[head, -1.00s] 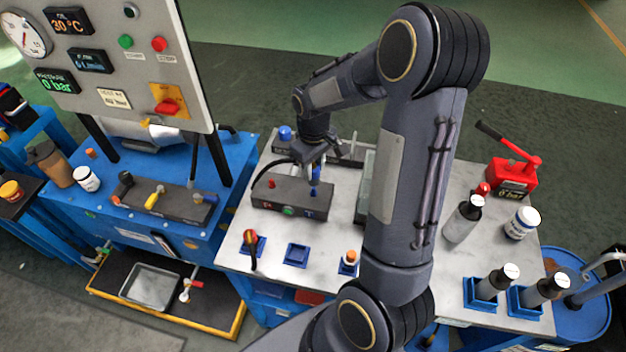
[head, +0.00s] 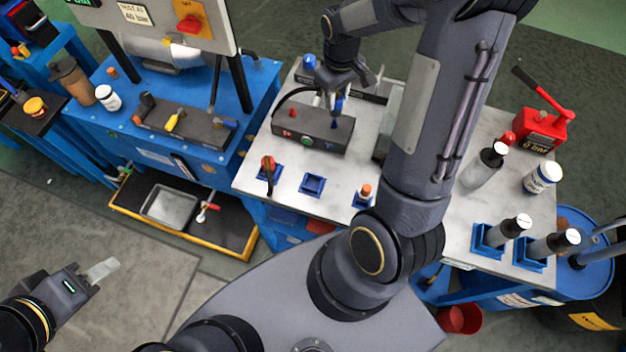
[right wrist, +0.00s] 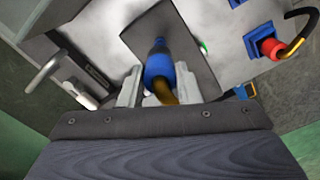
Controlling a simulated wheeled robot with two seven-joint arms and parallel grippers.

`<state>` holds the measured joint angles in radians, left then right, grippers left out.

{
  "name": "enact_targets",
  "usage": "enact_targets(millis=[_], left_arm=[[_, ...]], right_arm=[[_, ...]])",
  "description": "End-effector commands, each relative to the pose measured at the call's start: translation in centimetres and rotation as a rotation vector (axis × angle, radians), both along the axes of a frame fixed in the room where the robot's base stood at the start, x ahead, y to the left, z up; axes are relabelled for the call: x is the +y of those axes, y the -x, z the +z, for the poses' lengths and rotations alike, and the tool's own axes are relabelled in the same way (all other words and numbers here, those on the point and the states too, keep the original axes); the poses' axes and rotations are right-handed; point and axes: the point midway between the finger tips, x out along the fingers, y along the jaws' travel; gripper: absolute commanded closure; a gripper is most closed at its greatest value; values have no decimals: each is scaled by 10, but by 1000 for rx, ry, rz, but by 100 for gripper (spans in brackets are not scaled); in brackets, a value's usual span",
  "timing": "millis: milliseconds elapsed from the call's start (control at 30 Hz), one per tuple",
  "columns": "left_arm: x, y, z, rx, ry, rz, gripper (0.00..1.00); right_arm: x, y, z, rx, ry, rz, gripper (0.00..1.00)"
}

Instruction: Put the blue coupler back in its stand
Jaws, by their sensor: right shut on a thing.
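The blue coupler (head: 338,104) is upright at the right part of a dark port block (head: 300,128). My right gripper (head: 334,92) is shut on it from above. In the right wrist view the coupler (right wrist: 158,66) sits between the two fingers, with a yellow-brown hose end behind it. I cannot tell whether its tip is in the port. An empty blue square stand (head: 312,185) is on the bench in front of the block. My left gripper (head: 102,269) hangs over the floor at lower left, far from the bench; its finger gap is not clear.
A red coupler (head: 268,168) stands in the holder left of the empty stand; an orange-topped item (head: 366,190) is on the right. Bottles (head: 485,165) and a red hand pump (head: 540,130) occupy the bench's right. A black hose arches left of my right gripper.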

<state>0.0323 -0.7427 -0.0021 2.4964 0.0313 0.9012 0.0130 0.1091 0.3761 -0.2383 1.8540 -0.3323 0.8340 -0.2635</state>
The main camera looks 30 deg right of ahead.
Motion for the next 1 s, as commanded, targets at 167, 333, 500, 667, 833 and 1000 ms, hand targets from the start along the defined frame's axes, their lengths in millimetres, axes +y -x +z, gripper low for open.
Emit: enact_targets(millis=[167,333,500,667,833,1000], left_arm=[[0,0,0,0,0,0,64],[0,0,0,0,0,0,64],[0,0,-2,0,0,0,64],[0,0,-5,0,0,0,64],[0,0,-7,0,0,0,64],[0,0,-6,0,0,0,64]], right_arm=[[0,0,0,0,0,0,95],[0,0,0,-1,0,-1,95],[6,4,-1,0,0,-57,95],[20,14,-3,-2,0,-215,95],[39,28,-4,-1,0,-430,95],[57,42,-6,0,-1,-646,95]])
